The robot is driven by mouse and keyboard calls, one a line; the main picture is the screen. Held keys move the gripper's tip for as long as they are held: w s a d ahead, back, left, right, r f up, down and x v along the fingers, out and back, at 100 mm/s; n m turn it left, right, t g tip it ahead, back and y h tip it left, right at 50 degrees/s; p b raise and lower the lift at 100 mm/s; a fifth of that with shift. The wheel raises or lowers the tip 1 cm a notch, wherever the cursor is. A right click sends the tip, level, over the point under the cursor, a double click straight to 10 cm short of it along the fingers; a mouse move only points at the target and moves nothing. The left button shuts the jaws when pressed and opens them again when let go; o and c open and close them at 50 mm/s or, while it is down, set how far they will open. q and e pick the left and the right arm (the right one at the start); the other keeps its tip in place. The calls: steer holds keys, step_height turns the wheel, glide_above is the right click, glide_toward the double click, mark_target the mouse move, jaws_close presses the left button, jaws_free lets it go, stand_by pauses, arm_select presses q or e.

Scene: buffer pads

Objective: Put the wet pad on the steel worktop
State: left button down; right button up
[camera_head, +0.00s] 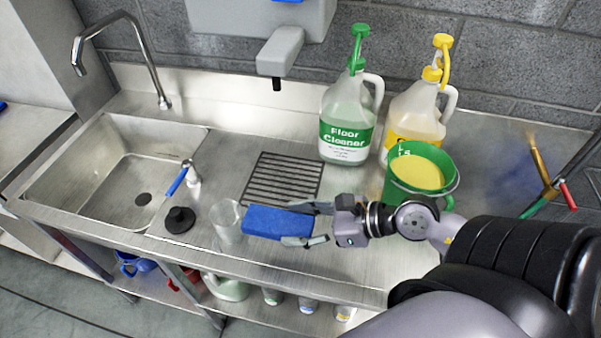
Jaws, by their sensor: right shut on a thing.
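A blue pad (275,222) is held between the fingers of my right gripper (312,224), which reaches in from the right. The gripper is shut on the pad's right end. The pad is over the front part of the steel worktop (350,278), in front of a dark drain grille. I cannot tell whether the pad touches the worktop or hangs just above it. Its wetness does not show. My left gripper is not in view.
A clear glass (227,220) stands close to the pad's left end. A black stopper (180,219) and a sink (120,175) lie further left. The grille (283,178), a Floor Cleaner jug (347,120), a yellow-labelled jug (412,120) and a green bucket (400,185) stand behind.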

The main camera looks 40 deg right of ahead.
mark_target(300, 256)
step_height(300, 256, down, 11)
steer(key=shift+r+b, duration=0.1)
steer(key=shift+b, duration=0.75)
steer(key=shift+s+f+b, duration=0.1)
steer(key=shift+f+b, duration=0.25)
steer(key=shift+f, duration=0.05)
steer(key=o, duration=1.3)
steer(key=shift+f, duration=0.1)
steer(key=shift+o, duration=0.2)
